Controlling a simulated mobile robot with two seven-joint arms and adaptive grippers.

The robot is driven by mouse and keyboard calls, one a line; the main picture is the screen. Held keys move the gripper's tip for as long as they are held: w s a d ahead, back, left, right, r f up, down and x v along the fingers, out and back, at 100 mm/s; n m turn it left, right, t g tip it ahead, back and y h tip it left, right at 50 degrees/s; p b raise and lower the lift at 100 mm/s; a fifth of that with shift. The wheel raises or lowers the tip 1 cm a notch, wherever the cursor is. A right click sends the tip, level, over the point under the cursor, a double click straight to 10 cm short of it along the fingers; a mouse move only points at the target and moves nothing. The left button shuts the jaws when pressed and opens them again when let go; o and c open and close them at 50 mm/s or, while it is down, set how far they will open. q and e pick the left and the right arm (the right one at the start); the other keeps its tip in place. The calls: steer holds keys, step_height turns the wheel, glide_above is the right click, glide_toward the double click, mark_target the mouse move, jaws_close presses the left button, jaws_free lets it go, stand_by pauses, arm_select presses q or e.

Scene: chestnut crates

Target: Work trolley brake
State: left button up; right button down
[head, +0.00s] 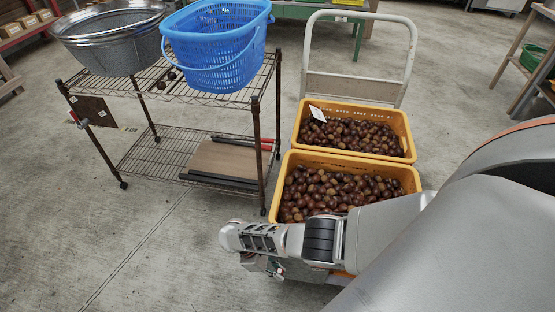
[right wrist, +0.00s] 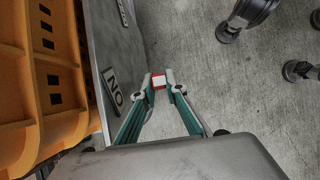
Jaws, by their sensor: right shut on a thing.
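The trolley (head: 345,87) has a pale handle frame and carries two yellow crates of chestnuts. In the right wrist view its grey side (right wrist: 92,50) bears a dark label reading "ON" (right wrist: 113,90) and a second label farther up, cut off. My right gripper (head: 277,268) is low at the trolley's near left corner. In the right wrist view its green fingers (right wrist: 160,82) are closed on a small red and white piece (right wrist: 159,81), which looks like the brake lever's tip. The rest of the lever is hidden. My left gripper is not in view.
A wire shelf cart (head: 190,155) on casters stands left of the trolley, with a blue basket (head: 215,45) and a metal tub (head: 105,40) on top. The near crate (head: 290,165) sits close above my right arm. Open concrete floor lies at front left.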

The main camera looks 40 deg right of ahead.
steer(key=shift+a+f+g+b, duration=0.3)
steer(key=shift+g+b, duration=0.1)
steer(key=shift+b, duration=0.15)
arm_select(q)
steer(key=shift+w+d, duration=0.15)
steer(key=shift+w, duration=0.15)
arm_select(e)
steer(key=shift+w+r+h, duration=0.1)
steer(key=shift+h, duration=0.2)
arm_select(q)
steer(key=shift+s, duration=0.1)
arm_select(e)
steer(key=c, duration=2)
jaws_free()
steer(key=shift+w, duration=0.1)
steer(key=shift+c, duration=0.2)
steer(key=shift+r, duration=0.15)
steer(key=v, duration=1.2)
